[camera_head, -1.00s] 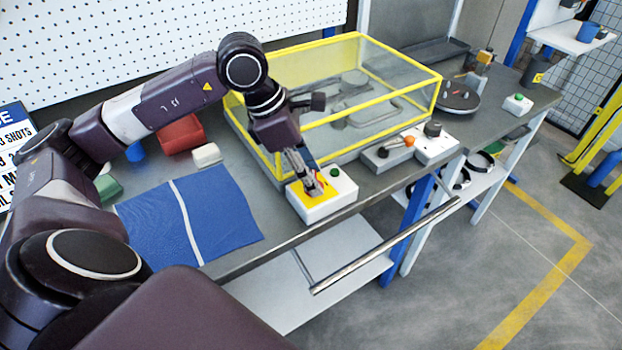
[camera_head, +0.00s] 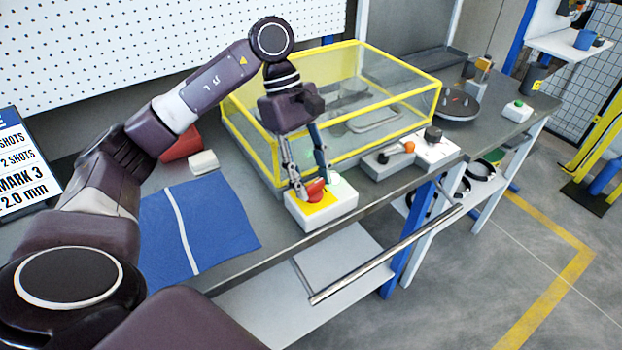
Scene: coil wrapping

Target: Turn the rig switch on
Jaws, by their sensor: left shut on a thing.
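The rig switch is a white box (camera_head: 338,211) with a yellow plate, at the front edge of the bench. A red knob (camera_head: 316,190) sits on the plate. A round lamp or button behind the knob looks pale green and bright, partly hidden by a finger. My left gripper (camera_head: 311,187) points down from above, its fingers on either side of the red knob and shut on it. The exact contact is partly hidden. My right gripper is not in view.
A yellow-framed clear guard (camera_head: 400,124) stands right behind the switch. A grey control box with an orange-tipped lever (camera_head: 409,147) is to the right. A blue cloth (camera_head: 222,222) lies flat to the left. A metal rail (camera_head: 385,256) runs along the bench front.

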